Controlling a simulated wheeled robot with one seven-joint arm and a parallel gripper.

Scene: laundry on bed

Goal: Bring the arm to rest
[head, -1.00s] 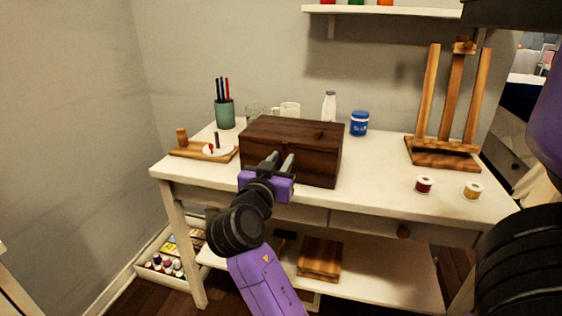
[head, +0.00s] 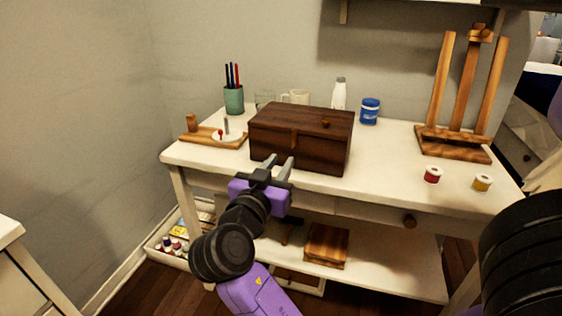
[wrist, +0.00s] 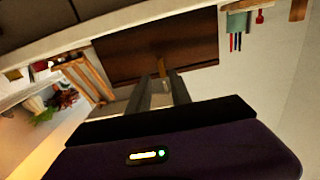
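My gripper (head: 278,166) is in front of the white desk, with its fingers pointing at the front of a dark brown wooden box (head: 302,138). The fingers are parallel with a gap between them, and nothing shows in the gap. In the wrist view my gripper (wrist: 160,80) also shows two separated fingers, with the brown box (wrist: 125,50) beyond them. The head view does not settle whether the fingertips touch the box. The box lid is closed.
The white desk (head: 385,170) holds a pen cup (head: 233,100), a white bottle (head: 339,94), a blue jar (head: 369,111), two spools (head: 432,175) and a wooden easel (head: 455,145). A lower shelf (head: 390,262) carries a wooden block (head: 326,246). A crate (head: 160,250) stands on the floor at left.

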